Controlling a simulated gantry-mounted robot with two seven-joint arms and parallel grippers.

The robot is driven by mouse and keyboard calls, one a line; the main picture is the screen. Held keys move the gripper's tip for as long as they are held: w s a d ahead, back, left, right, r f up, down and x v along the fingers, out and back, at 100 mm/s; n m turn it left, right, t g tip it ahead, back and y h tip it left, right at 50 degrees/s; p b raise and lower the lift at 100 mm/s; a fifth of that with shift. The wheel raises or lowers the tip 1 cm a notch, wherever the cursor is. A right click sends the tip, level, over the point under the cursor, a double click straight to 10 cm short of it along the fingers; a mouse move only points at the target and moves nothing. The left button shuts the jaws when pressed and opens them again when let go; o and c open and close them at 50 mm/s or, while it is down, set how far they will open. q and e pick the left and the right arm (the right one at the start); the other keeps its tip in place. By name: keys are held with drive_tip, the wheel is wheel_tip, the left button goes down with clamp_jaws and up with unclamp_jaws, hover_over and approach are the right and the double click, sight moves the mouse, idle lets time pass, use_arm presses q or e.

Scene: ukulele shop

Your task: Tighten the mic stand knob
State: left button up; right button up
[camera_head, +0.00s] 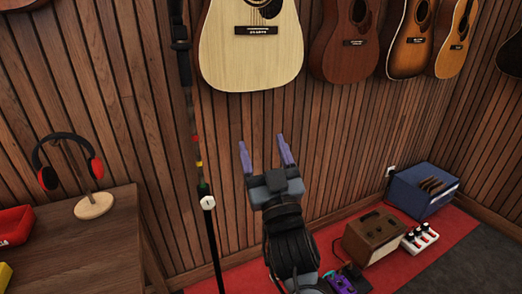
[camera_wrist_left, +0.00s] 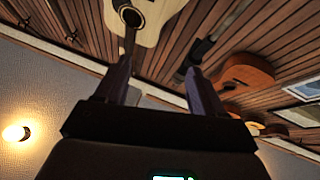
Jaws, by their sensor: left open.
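The mic stand (camera_head: 214,245) is a thin black upright pole left of centre in the head view. Its white, round knob (camera_head: 207,202) sits at the pole's upper part, facing me. My left gripper (camera_head: 263,146) is open and empty, to the right of the knob and apart from it, with its two purple fingers pointing up the picture at the wood wall. The fingers also show apart in the left wrist view (camera_wrist_left: 160,78), with nothing between them. I cannot make out the knob there. My right gripper is not in view.
Acoustic guitars hang on the slatted wall, the pale one (camera_head: 252,45) above my left gripper. A wooden table (camera_head: 85,250) at left bears headphones on a stand (camera_head: 92,206) and a red tray (camera_head: 14,226).

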use_arm(q)
drive_tip(key=shift+s+d+r, duration=0.3)
drive_tip(key=shift+d+r, duration=0.15)
drive_tip(key=shift+r, duration=0.15)
drive_tip(key=shift+f, duration=0.1)
